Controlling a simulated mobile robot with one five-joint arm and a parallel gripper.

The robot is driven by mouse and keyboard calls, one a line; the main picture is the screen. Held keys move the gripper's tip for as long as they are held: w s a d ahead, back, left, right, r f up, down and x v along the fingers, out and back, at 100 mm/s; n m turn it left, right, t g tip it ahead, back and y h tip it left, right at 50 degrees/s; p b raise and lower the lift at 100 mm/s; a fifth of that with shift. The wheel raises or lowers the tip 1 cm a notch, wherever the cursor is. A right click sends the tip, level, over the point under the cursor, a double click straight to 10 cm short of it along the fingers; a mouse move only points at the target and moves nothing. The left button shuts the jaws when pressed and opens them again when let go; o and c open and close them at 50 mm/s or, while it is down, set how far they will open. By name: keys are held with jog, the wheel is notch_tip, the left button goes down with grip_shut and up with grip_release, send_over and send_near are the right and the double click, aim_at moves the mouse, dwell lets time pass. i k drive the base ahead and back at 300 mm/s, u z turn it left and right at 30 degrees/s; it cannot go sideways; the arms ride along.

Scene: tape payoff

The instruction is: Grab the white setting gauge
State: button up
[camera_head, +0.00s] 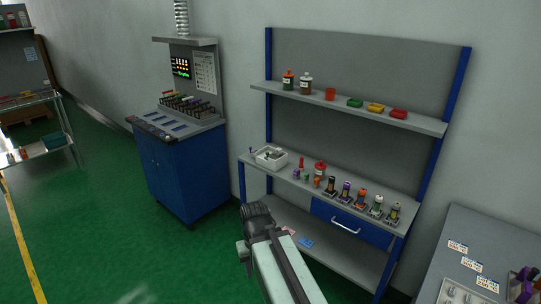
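I cannot make out for certain which thing is the white setting gauge. A row of small upright pieces on dark bases stands on the grey workbench (262,176). One piece with a pale body (376,206) stands in the right part of that row and may be it. A white tray (270,158) with small things in it sits at the bench's left end. My gripper (247,238) is dark and is in the lower middle, in front of the bench. Its fingertips are too unclear to show whether it is open, and I see nothing held.
A blue cabinet (180,178) stands left of the bench. A grey surface (490,240) with labels is at right. Green floor (90,230) is open at left.

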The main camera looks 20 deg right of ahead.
aim_at(278, 151)
jog(key=u, duration=0.05)
jog(key=i, duration=1.6)
jog(key=u, duration=1.45)
